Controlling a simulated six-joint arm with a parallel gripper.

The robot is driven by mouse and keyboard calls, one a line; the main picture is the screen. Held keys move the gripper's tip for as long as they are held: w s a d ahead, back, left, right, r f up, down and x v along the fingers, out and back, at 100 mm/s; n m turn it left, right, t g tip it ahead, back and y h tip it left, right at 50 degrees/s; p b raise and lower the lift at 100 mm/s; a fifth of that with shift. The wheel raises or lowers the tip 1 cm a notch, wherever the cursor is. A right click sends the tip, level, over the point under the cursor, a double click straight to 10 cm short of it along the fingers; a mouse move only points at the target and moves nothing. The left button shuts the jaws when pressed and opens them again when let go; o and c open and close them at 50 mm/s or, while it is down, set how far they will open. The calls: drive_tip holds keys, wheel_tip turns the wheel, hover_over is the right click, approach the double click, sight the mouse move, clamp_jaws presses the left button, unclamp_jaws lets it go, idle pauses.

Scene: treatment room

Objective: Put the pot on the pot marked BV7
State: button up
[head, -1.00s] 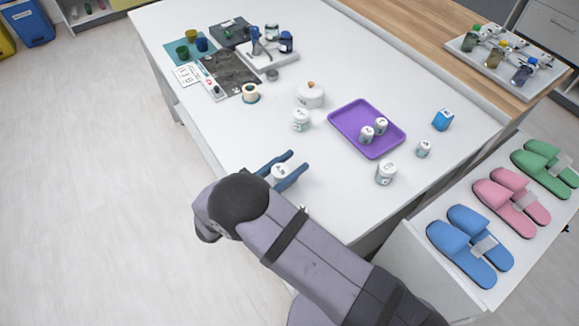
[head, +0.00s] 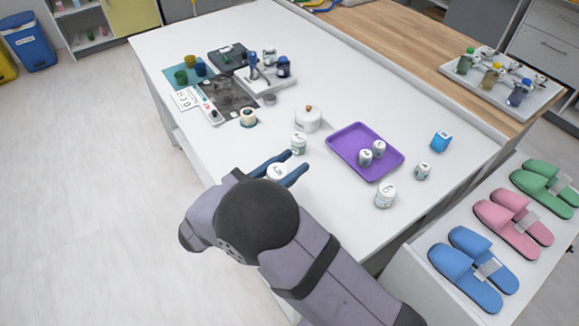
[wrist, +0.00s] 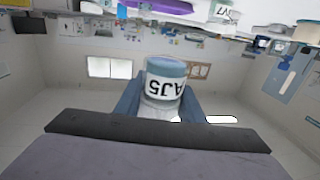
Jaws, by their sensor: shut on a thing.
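My gripper (head: 284,168) is shut on a white pot (head: 277,172). In the wrist view the held pot (wrist: 165,88) has a grey-blue end and a label that seems to read AJ5. Just beyond the fingertips in the head view stands another white pot with a green-grey lower part (head: 299,144). In the wrist view a pot (wrist: 224,12) at the top edge carries a cut-off label ending in what looks like V7; its first letter is unclear. More labelled pots stand right of the tray (head: 385,195), (head: 422,171); their labels are too small to read.
A purple tray (head: 340,143) holds two small white pots (head: 365,157). A white lidded jar (head: 308,121) stands behind the nearest pot.

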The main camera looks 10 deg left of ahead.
drive_tip(key=w+d+r+m+g+h+b, duration=0.3)
drive_tip(key=w+d+b, duration=0.3)
drive_tip(key=w+d, duration=0.65)
drive_tip(key=w+a+r+n+t+y, duration=0.3)
drive_tip(key=w+a+n+t+y, duration=0.35)
drive_tip(key=w+a+y, duration=0.4)
wheel_tip(320, 180, down, 6)
drive_tip(key=s+a+h, duration=0.1)
drive_tip(key=shift+a+n+g, duration=0.35)
drive_tip(key=shift+a+n, duration=0.05)
drive_tip(key=shift+n, duration=0.05)
drive_tip(key=shift+s, duration=0.1)
drive_tip(key=shift+f, duration=1.8)
